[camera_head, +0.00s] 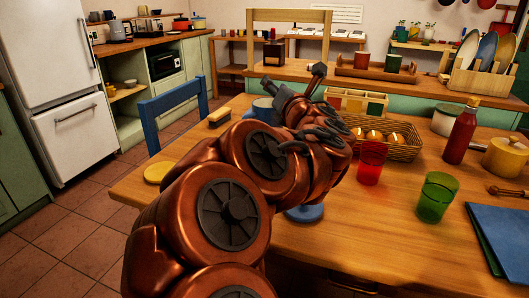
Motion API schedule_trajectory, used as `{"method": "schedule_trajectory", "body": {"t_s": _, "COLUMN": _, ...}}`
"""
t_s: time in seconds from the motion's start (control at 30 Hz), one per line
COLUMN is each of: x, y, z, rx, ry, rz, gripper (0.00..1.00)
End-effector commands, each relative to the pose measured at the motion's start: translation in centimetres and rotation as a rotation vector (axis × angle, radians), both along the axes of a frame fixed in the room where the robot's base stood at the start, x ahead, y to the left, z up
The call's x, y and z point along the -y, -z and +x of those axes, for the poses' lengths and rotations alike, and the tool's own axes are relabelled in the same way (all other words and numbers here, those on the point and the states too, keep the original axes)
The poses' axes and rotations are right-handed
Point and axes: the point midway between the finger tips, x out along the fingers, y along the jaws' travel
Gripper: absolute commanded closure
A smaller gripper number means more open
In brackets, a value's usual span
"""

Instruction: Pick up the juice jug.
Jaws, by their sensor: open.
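My gripper (293,83) is open above the far side of the wooden table, its fingers pointing away from me. I cannot pick out a clear juice jug. A blue rounded vessel (262,105) stands on the table just beyond and below the gripper, partly hidden by it; I cannot tell whether it is a jug or a mug. A dark brown squarish container (273,54) stands on the counter behind. A red bottle (461,132) with a pale cap stands upright at the right of the table. The gripper appears empty.
A red glass (371,162), a green glass (435,197), a wicker basket (403,147) and a yellow pot (505,157) stand to the right. A brush (220,117) and yellow disc (157,172) lie left. A blue chair (176,112) stands at the table's left edge.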

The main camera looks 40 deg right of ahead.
Motion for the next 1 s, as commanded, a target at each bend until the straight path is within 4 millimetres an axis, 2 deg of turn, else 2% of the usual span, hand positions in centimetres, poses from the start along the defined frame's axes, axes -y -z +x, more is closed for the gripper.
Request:
{"method": "schedule_trajectory", "body": {"t_s": 0.03, "x": -0.2, "y": 2.6, "z": 0.2, "rx": -0.029, "ry": -0.033, "rz": -0.072, "gripper": 0.56}}
{"method": "schedule_trajectory", "body": {"t_s": 0.1, "x": -1.0, "y": 4.5, "z": 0.5, "rx": -0.068, "ry": -0.095, "rz": -0.176, "gripper": 0.56}}
{"method": "schedule_trajectory", "body": {"t_s": 0.3, "x": -3.2, "y": 9.7, "z": 0.9, "rx": -0.148, "ry": -0.255, "rz": -0.395, "gripper": 0.56}}
{"method": "schedule_trajectory", "body": {"t_s": 0.4, "x": -4.0, "y": 11.3, "z": 0.8, "rx": -0.167, "ry": -0.309, "rz": -0.456, "gripper": 0.56}}
{"method": "schedule_trajectory", "body": {"t_s": 0.57, "x": -4.7, "y": 12.4, "z": 0.8, "rx": -0.178, "ry": -0.352, "rz": -0.498, "gripper": 0.56}}
{"method": "schedule_trajectory", "body": {"t_s": 0.83, "x": -4.8, "y": 12.6, "z": 3.0, "rx": -0.179, "ry": -0.359, "rz": -0.501, "gripper": 0.56}}
{"method": "schedule_trajectory", "body": {"t_s": 1.0, "x": -4.7, "y": 12.5, "z": 3.6, "rx": -0.177, "ry": -0.358, "rz": -0.500, "gripper": 0.56}}
